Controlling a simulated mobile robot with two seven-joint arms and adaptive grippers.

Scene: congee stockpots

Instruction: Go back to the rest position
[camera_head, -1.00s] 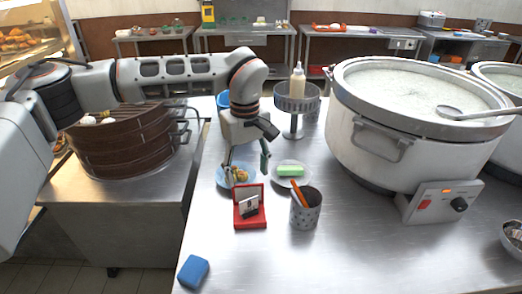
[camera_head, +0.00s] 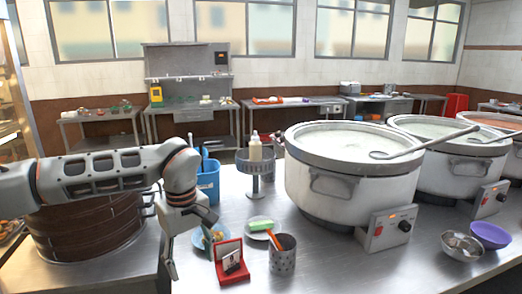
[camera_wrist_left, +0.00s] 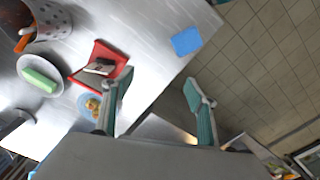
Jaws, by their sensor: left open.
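My left gripper (camera_head: 189,256) is open and empty at the near left edge of the steel counter, left of the red box. In the left wrist view my left gripper (camera_wrist_left: 158,88) has its teal fingers spread wide, with the counter edge and tiled floor beyond and nothing between them. The open red box (camera_head: 231,260) holds a small card. It also shows in the left wrist view (camera_wrist_left: 93,51), close to one finger. My right gripper is in neither view.
Near the left gripper are a plate with food (camera_head: 211,238), a green block (camera_head: 259,225), a perforated cup (camera_head: 282,262) and a blue bin (camera_head: 208,186). A large stockpot (camera_head: 350,190) stands to the right. A blue block (camera_wrist_left: 186,41) lies near the counter corner.

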